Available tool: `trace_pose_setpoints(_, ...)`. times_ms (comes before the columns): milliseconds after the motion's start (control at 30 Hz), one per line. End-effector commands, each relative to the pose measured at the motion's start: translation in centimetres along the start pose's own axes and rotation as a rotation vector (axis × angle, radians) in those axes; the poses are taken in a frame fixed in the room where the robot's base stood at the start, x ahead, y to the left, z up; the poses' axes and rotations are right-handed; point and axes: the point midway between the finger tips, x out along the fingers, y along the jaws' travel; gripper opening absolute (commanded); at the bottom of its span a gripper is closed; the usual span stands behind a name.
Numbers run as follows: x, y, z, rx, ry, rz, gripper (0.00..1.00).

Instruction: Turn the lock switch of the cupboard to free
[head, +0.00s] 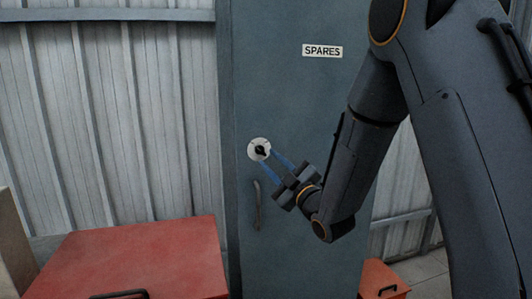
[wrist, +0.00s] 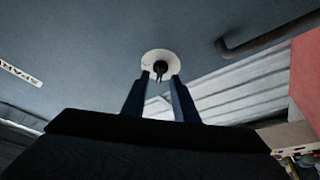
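The cupboard (head: 285,90) is a tall dark grey-blue unit with a white "SPARES" label (head: 322,51). Its lock switch (head: 260,150) is a small black knob on a round white plate, and it also shows in the wrist view (wrist: 160,67). My gripper (head: 273,163) points at the switch from the lower right. In the wrist view its two blue fingers (wrist: 160,84) stand apart, with the knob seen beyond and between their tips. Nothing is held between them. Whether the fingertips touch the plate cannot be told.
A dark door handle (head: 257,205) hangs below the switch, close to my gripper. A red cabinet (head: 150,255) stands at the lower left, and a smaller orange-red box (head: 382,279) at the lower right. A corrugated wall (head: 110,120) is behind.

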Motion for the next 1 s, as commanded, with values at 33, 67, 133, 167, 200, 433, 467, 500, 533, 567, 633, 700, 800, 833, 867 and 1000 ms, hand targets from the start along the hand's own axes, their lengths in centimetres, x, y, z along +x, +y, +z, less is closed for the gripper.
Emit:
trace_pose_setpoints(33, 0.8, 0.0, -0.3, 0.000, 0.002, -0.002, 0.27)
trace_pose_setpoints(67, 1.2, 0.0, -0.2, 0.001, 0.001, -0.002, 0.27)
trace_pose_setpoints(133, 2.0, 0.1, -0.1, 0.000, 0.000, -0.001, 0.27)
trace_pose_setpoints(167, 2.3, 0.1, -0.1, 0.000, 0.000, -0.001, 0.27)
trace_pose_setpoints(200, 2.6, 0.1, -0.1, 0.000, 0.000, 0.000, 0.27)
trace_pose_setpoints(433, 3.3, -0.1, 0.0, 0.001, -0.002, -0.001, 0.27)
trace_pose_setpoints(467, 3.3, -0.1, 0.0, 0.001, -0.002, -0.001, 0.27)
trace_pose_setpoints(500, 3.3, -0.1, 0.0, 0.001, -0.002, -0.001, 0.27)
trace_pose_setpoints(533, 3.3, -0.1, 0.0, 0.001, -0.002, -0.001, 0.27)
trace_pose_setpoints(567, 3.3, -0.1, 0.1, 0.001, -0.002, -0.001, 0.27)
trace_pose_setpoints(633, 3.3, 0.0, 0.0, 0.001, -0.002, -0.001, 0.18)
trace_pose_setpoints(700, 3.2, 0.0, 0.0, 0.001, -0.002, -0.001, 0.06)
trace_pose_setpoints(800, 3.2, 0.0, 0.0, 0.001, -0.002, -0.001, 0.00)
trace_pose_setpoints(833, 3.2, 0.0, 0.0, 0.001, -0.002, -0.001, 0.00)
trace_pose_setpoints(867, 3.2, 0.0, 0.0, 0.001, -0.002, -0.001, 0.00)
trace_pose_setpoints(1000, 3.2, -0.1, 0.1, 0.008, -0.001, 0.002, 0.00)
